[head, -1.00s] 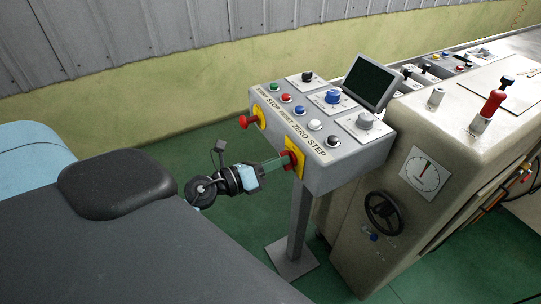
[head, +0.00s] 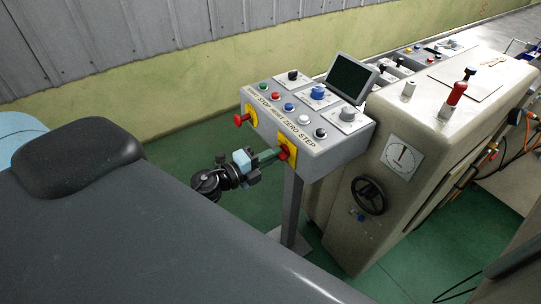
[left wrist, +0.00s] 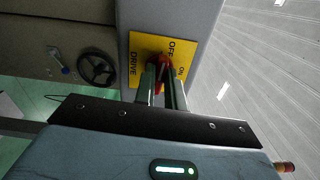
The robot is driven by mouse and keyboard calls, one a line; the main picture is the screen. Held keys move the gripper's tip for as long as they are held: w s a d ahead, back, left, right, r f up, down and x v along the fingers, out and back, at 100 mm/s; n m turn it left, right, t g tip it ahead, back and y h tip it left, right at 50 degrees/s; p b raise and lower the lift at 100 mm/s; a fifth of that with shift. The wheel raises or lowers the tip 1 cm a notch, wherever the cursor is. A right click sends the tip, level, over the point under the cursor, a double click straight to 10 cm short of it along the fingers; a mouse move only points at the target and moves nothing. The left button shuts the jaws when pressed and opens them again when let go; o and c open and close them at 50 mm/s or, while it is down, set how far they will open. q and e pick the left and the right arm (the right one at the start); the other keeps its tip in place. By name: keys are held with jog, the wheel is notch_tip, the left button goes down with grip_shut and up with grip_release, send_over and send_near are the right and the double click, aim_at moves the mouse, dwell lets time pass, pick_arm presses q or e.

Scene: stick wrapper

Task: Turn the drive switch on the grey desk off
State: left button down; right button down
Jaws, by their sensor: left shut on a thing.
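The grey desk (head: 318,158) is a control box on a post. A red drive switch (head: 284,153) sits on a yellow plate at the right of its front face. My left gripper (head: 277,154) reaches it from the front left and is shut on it. In the left wrist view the yellow plate (left wrist: 138,58) reads DRIVE, OFF and ON. The red switch (left wrist: 159,61) shows between the two fingers, which hide much of it. I cannot tell which mark it points to. My right gripper is not in view.
Another red knob (head: 240,119) on a yellow plate sits at the left of the desk front. Several buttons, knobs and a tilted screen (head: 350,78) are on top. A beige machine with a black handwheel (head: 369,196) stands to the right. Green floor is clear behind the left arm.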

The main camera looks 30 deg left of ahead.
pick_arm(q)
jog(key=shift+n, duration=0.5)
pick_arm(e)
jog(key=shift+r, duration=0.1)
pick_arm(q)
jog(key=c, duration=1.5)
grip_release()
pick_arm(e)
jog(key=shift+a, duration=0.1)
pick_arm(q)
jog(key=shift+o, duration=0.2)
